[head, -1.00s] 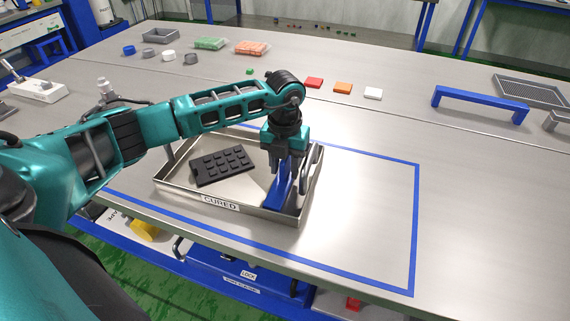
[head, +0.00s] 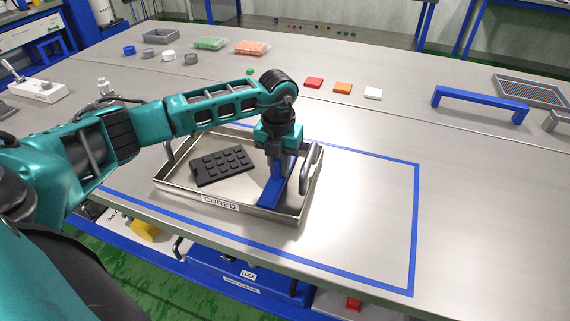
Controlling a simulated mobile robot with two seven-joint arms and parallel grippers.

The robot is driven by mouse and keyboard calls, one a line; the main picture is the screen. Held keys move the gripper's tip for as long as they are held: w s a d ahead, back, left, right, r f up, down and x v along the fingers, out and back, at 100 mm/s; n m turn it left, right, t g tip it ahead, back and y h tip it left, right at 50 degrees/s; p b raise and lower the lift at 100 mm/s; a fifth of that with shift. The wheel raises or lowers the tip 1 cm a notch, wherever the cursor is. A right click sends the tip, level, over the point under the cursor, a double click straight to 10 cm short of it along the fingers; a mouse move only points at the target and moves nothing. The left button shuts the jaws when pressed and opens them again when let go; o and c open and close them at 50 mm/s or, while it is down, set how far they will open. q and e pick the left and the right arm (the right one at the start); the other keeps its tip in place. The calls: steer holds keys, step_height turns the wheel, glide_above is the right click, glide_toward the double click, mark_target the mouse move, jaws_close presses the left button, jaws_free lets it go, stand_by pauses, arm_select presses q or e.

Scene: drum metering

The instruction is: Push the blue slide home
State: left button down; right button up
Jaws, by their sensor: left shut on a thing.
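My left gripper (head: 276,156) points down over the right part of a shallow steel tray (head: 178,194) labelled CURED. It is shut on a blue part (head: 271,193), which has a flat, long foot and an upright piece between the fingers. The foot is low in the tray, near its front right corner; I cannot tell whether it touches the floor. A blue box (head: 222,269) with a LOCK label is under the table's front edge; I cannot tell which of the two blue things is the slide. My right gripper is not in view.
A tray handle (head: 311,165) stands close on the right. Blue tape (head: 416,225) frames bare table to the right. A blue bridge-shaped bar (head: 480,99) stands farther back.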

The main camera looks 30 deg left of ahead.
mark_target(260, 174)
arm_select(q)
steer(key=a, duration=0.2)
steer(key=s+a, duration=0.1)
steer(key=a, duration=0.2)
steer(key=shift+s, duration=0.2)
steer(key=c, duration=1.1)
jaws_free()
steer(key=shift+r, duration=0.15)
step_height(260, 174, up, 13)
steer(key=shift+f, duration=0.15)
steer(key=shift+s+f, duration=0.1)
